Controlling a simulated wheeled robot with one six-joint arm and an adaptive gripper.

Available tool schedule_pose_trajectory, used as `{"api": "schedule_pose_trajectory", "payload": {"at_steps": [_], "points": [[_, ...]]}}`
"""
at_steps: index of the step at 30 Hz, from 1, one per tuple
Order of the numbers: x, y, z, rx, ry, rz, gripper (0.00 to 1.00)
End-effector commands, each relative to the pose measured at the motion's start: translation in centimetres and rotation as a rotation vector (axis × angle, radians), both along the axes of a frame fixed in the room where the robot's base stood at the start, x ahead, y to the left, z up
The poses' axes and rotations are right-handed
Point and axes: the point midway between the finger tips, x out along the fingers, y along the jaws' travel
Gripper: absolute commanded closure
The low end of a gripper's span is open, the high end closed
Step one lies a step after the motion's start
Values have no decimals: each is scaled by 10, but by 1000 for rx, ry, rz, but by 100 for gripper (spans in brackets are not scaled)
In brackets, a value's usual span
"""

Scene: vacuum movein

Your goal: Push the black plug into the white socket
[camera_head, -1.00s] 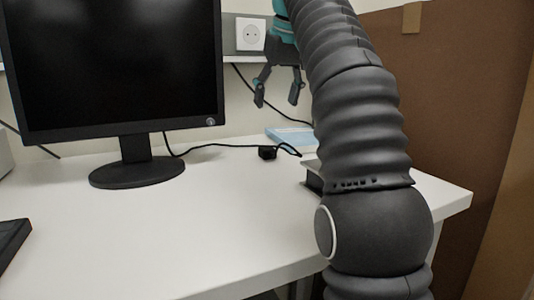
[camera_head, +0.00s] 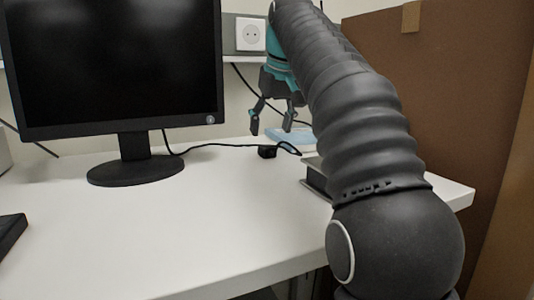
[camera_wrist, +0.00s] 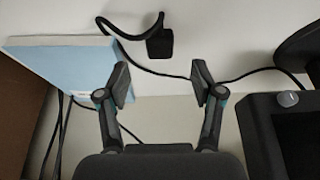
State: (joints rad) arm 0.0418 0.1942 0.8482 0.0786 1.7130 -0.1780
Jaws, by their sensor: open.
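The black plug (camera_head: 267,152) lies on the white desk with its cable, right of the monitor stand. In the wrist view the plug (camera_wrist: 160,43) lies beyond the fingertips, roughly between their lines, and nothing touches it. The white socket (camera_head: 250,34) is on the grey wall rail, right of the monitor, and its face is clear in the head view. My gripper (camera_head: 269,127) is open and empty, pointing down above the back of the desk. Its two fingers also show apart in the wrist view (camera_wrist: 160,82).
The black monitor (camera_head: 110,65) stands left of the plug. A light blue book (camera_head: 290,138) and a dark box-like item (camera_head: 316,178) lie to the right. A brown panel (camera_head: 440,110) borders the right side. The desk's middle is clear.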

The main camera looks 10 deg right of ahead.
Motion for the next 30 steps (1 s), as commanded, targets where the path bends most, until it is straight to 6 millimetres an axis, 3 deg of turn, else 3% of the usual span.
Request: {"api": "schedule_pose_trajectory", "payload": {"at_steps": [12, 25, 26, 30], "points": [[18, 3, -48, 0, 1, 0, 33], [20, 3, -51, 0, 0, 0, 33], [20, 3, -51, 0, 0, 0, 38], [20, 3, -51, 0, 0, 0, 73]]}}
